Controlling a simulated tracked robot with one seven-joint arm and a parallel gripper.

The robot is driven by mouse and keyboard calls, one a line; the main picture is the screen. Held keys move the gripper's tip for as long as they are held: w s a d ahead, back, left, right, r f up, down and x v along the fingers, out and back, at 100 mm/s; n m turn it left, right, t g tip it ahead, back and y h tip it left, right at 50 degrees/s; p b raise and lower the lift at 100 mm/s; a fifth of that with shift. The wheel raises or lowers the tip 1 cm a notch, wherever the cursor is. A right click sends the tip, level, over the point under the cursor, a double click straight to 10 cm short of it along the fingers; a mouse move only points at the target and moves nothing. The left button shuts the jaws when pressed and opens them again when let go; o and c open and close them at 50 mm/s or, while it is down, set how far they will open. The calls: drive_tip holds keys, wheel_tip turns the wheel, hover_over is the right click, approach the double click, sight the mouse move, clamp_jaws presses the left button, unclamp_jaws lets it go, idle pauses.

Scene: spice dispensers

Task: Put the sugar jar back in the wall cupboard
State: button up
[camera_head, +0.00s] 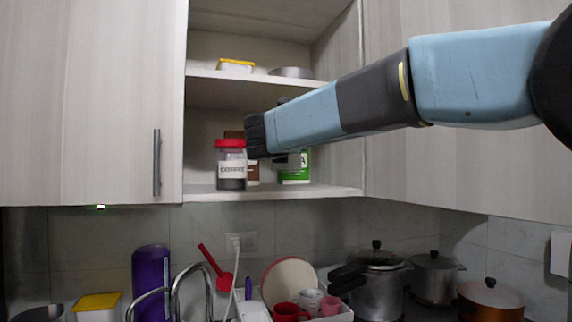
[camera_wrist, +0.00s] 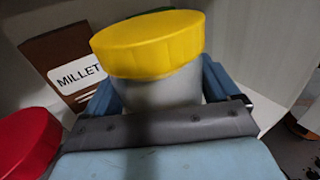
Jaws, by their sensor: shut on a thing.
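My gripper (camera_head: 288,161) reaches into the open wall cupboard (camera_head: 325,191), just above its lower shelf. In the wrist view its blue fingers are shut on a jar with a yellow lid (camera_wrist: 148,44) and a grey body. I take this for the sugar jar, but no label shows. In the head view my arm and gripper hide most or all of it. I cannot tell whether its base touches the shelf.
A red-lidded jar (camera_head: 231,168) stands left of my gripper, with a brown millet packet (camera_wrist: 62,62) behind it. A green package (camera_head: 295,177) stands close by. The upper shelf holds a yellow-lidded tub (camera_head: 235,66). A closed door (camera_head: 90,110) is at left. Pots (camera_head: 433,277) stand below.

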drive_tip(key=shift+w+f, duration=0.2)
drive_tip(key=shift+f, duration=0.1)
drive_tip(key=shift+w+a+f, duration=0.1)
drive_tip(key=shift+w+f, duration=0.05)
drive_tip(key=shift+f, duration=0.8)
drive_tip(key=shift+w+a+f, duration=0.1)
drive_tip(key=shift+w+f, duration=0.05)
drive_tip(key=shift+f, duration=0.75)
drive_tip(key=shift+f, duration=0.1)
drive_tip(key=o, duration=1.3)
drive_tip(key=v, duration=1.2)
